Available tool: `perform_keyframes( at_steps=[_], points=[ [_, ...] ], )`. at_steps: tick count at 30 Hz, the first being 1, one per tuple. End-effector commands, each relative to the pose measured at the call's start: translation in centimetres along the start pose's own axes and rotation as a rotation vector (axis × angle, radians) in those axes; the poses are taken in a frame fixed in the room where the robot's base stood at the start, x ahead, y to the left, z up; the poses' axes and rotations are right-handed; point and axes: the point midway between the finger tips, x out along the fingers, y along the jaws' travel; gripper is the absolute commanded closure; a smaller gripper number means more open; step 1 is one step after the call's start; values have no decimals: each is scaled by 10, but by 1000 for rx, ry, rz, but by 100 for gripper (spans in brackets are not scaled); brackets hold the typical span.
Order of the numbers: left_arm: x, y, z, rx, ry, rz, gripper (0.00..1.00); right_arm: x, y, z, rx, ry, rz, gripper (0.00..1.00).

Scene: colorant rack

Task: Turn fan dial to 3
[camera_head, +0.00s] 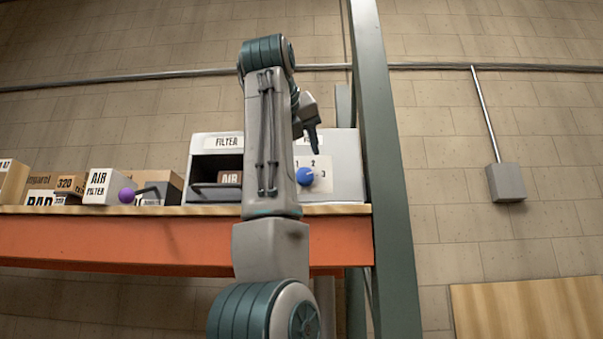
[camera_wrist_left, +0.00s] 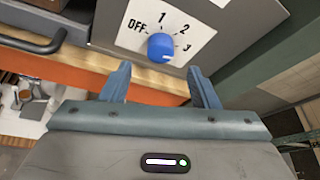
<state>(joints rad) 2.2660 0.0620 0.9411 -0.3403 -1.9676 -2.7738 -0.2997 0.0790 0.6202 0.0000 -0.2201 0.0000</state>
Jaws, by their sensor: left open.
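The fan dial is a blue knob (camera_head: 305,176) on the front of a grey box (camera_head: 345,168) on the shelf. In the left wrist view the blue knob (camera_wrist_left: 161,47) sits on a white plate marked OFF, 1, 2 and 3. My left gripper (camera_head: 313,140) is above the knob in the head view, fingers pointing down. In the wrist view its open fingers (camera_wrist_left: 160,78) are apart and empty, with the knob beyond the gap between them. My right gripper is not in view.
My left arm hides part of the box front. A filter drawer with a dark handle (camera_wrist_left: 35,42) is left of the dial. Small boxes (camera_head: 102,186) and a purple knob (camera_head: 127,195) are farther left. A green rack post (camera_head: 385,170) stands close on the right.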

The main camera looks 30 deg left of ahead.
Motion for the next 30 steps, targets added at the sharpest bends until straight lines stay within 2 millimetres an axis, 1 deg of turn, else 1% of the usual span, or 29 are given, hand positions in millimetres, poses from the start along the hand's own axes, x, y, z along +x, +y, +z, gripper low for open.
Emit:
perform_keyframes(
  at_steps=[1,3,9,15,30],
  points=[
    [-12,1,-2,0,-2,-2,45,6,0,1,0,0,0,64],
    [-24,0,-3,1,0,-2,45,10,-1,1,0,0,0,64],
    [-45,0,-1,1,1,-1,45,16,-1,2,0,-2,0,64],
    [-49,0,-1,1,2,1,45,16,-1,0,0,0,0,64],
    [-49,0,0,1,1,0,45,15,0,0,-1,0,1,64]
  ],
)
